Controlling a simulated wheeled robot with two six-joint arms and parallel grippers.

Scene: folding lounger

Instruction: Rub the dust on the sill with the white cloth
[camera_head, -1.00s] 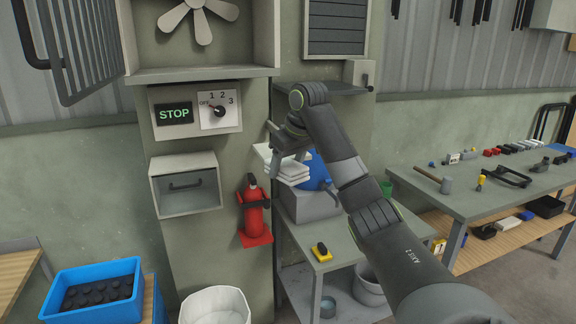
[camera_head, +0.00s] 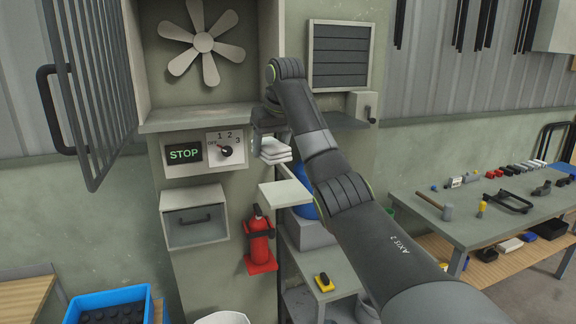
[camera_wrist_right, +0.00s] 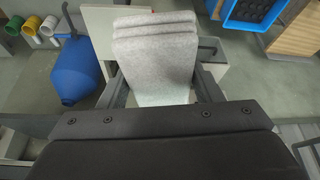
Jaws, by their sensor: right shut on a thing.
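The white cloth (camera_head: 274,150) looks like a folded, layered pad. My right gripper (camera_head: 270,128) is shut on it, and the pad also fills the space between the fingers in the right wrist view (camera_wrist_right: 155,55). The cloth hangs in the air above a small white shelf and right of the dial panel. A grey sill (camera_head: 200,118) runs below the fan opening, up and left of the cloth; the cloth appears apart from it. Another ledge (camera_head: 342,121) lies below the louvred vent, partly behind my arm. I cannot make out dust on either. My left gripper is not in view.
The small white shelf (camera_head: 285,193) juts out below the cloth. An open barred door (camera_head: 80,80) stands left of the fan (camera_head: 204,43). A STOP panel (camera_head: 184,154), dial panel (camera_head: 226,150) and red extinguisher (camera_head: 259,240) are below the sill.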

